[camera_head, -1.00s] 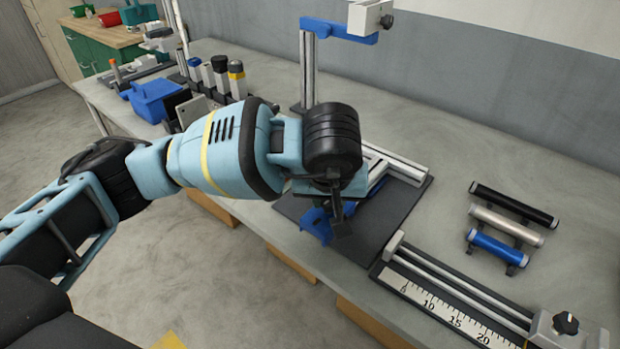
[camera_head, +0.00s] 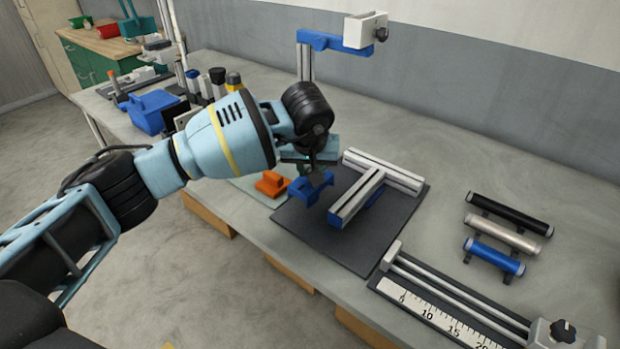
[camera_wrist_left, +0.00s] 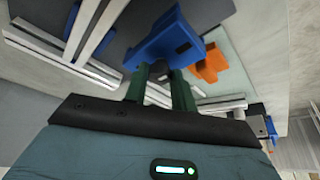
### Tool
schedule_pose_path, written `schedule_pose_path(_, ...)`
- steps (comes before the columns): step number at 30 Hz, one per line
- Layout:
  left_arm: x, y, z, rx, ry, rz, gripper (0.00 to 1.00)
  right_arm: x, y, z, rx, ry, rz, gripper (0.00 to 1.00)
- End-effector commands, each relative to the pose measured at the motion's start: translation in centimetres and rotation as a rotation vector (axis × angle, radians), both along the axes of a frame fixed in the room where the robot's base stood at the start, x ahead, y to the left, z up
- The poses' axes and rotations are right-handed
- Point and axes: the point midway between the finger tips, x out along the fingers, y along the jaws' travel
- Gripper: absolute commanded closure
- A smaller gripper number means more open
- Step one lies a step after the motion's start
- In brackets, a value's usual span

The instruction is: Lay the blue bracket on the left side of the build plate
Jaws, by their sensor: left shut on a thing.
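The blue bracket (camera_head: 308,188) is in my left gripper (camera_head: 318,172), which is shut on it. In the left wrist view the blue bracket (camera_wrist_left: 170,42) sits between the fingertips of the left gripper (camera_wrist_left: 160,75). The build plate is a dark flat plate (camera_head: 345,240) on the bench, with silver rails in a T shape (camera_head: 360,190) on it. In the head view the bracket appears over the plate's left edge; whether it touches the plate, I cannot tell. My right gripper is not in view.
An orange bracket (camera_head: 271,184) lies on a pale mat (camera_head: 248,183) left of the plate. A ruler with rails (camera_head: 440,305) lies at the front right. Black, silver and blue cylinders (camera_head: 495,257) rest on the right. A post with a blue arm (camera_head: 325,41) stands behind.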

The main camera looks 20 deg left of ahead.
Motion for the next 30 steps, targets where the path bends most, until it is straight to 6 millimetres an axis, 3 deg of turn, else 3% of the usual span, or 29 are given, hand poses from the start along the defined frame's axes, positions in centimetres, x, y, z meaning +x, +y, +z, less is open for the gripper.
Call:
schedule_pose_path(2, 0.6, 0.4, 0.0, 0.0, -0.001, 0.004, 1.0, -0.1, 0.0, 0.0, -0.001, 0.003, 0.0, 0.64)
schedule_pose_path(9, 0.5, 0.3, -3.2, 0.0, -0.002, 0.002, 1.0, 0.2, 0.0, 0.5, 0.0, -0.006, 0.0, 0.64)
schedule_pose_path(21, 0.5, 0.3, -3.9, 0.0, -0.001, 0.002, 1.0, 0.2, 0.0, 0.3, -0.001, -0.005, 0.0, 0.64)
schedule_pose_path(22, 0.4, 0.3, -3.9, 0.001, 0.0, 0.002, 0.72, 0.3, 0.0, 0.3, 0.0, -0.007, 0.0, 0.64)
schedule_pose_path(26, 0.4, 0.3, -3.9, 0.001, 0.0, 0.001, 0.55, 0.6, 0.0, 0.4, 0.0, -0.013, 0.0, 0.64)
schedule_pose_path(30, 0.4, 0.3, -3.9, 0.0, 0.0, 0.002, 0.52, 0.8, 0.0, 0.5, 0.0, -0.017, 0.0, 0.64)
